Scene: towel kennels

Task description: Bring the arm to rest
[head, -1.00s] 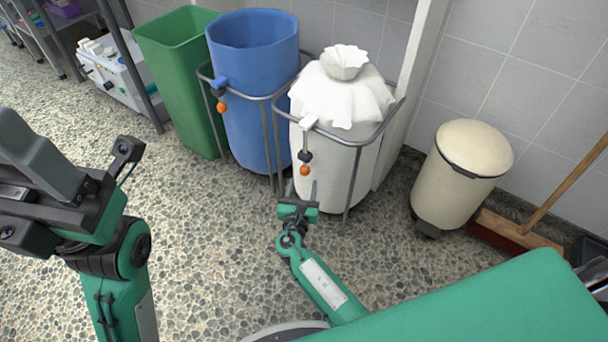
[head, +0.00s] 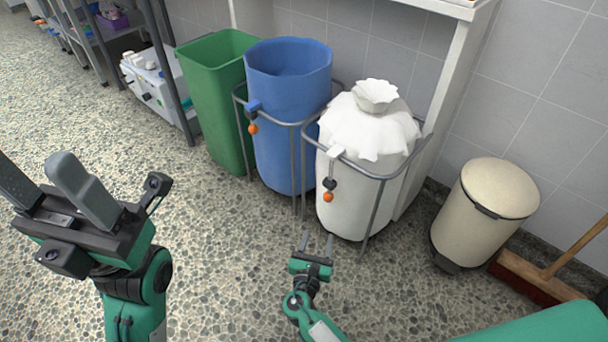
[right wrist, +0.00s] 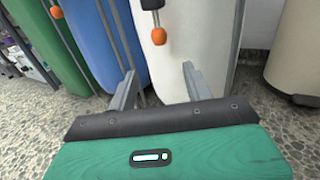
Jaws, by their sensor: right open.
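My right gripper (head: 316,243) is open and empty in the head view, low over the stone floor in front of the white sack (head: 345,205). In the right wrist view, its two fingers (right wrist: 159,82) stand apart with nothing between them, and the white sack (right wrist: 180,45) is beyond them. My left gripper (head: 48,178) is at the left of the head view, its fingers apart and empty, well away from the bins.
The white sack stands in a metal frame (head: 300,175) with an orange-ended strap (head: 328,196). Left of it are a blue bin (head: 285,120) and a green bin (head: 215,110). A cream pedal bin (head: 480,215) and a broom (head: 535,280) are at right.

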